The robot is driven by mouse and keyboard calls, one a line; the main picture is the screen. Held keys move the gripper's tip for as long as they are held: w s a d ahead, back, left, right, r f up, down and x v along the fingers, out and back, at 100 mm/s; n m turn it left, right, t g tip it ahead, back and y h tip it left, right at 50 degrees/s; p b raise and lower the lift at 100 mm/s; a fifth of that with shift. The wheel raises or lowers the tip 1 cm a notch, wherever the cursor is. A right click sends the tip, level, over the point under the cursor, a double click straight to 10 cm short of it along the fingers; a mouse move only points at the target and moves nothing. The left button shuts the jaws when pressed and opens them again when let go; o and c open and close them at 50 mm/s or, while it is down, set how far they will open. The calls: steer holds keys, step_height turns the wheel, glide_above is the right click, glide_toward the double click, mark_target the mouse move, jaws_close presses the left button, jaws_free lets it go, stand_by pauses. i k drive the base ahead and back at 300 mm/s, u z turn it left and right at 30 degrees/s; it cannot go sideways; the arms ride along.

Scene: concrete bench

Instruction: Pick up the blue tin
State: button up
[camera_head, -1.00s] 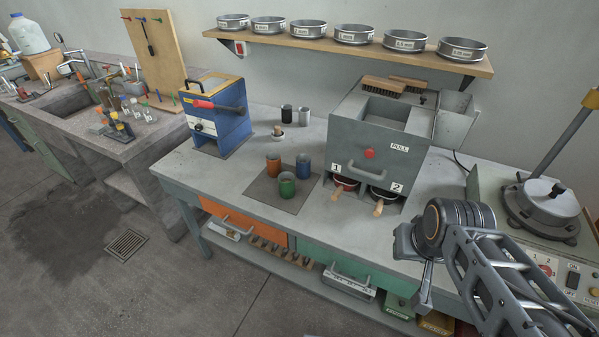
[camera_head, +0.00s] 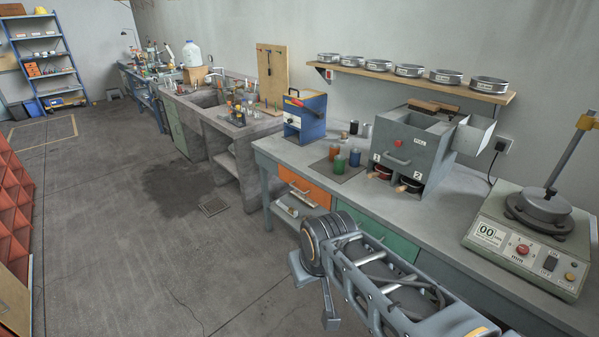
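The blue tin (camera_head: 355,157) stands upright on a dark square mat (camera_head: 324,172) on the bench. An orange tin (camera_head: 334,152) and a green tin (camera_head: 339,165) stand close beside it on the same mat. My gripper (camera_head: 315,290) is in the lower middle of the picture, in front of the bench and well apart from the tins. Its two fingers look spread, with nothing visible between them. Part of the gripper is hidden behind my own wrist.
A grey box with a handle (camera_head: 412,150) stands right of the tins, and a blue machine (camera_head: 304,115) stands left. A shaker with a display (camera_head: 530,230) is at the right. A sieve shelf (camera_head: 420,80) hangs above.

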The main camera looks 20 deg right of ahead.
mark_target(354, 159)
steer(key=u, duration=0.8)
steer(key=i, duration=1.95)
steer(key=z, duration=1.05)
steer(key=i, duration=0.9)
steer(key=z, duration=1.25)
steer(key=i, duration=0.7)
steer(key=z, duration=0.05)
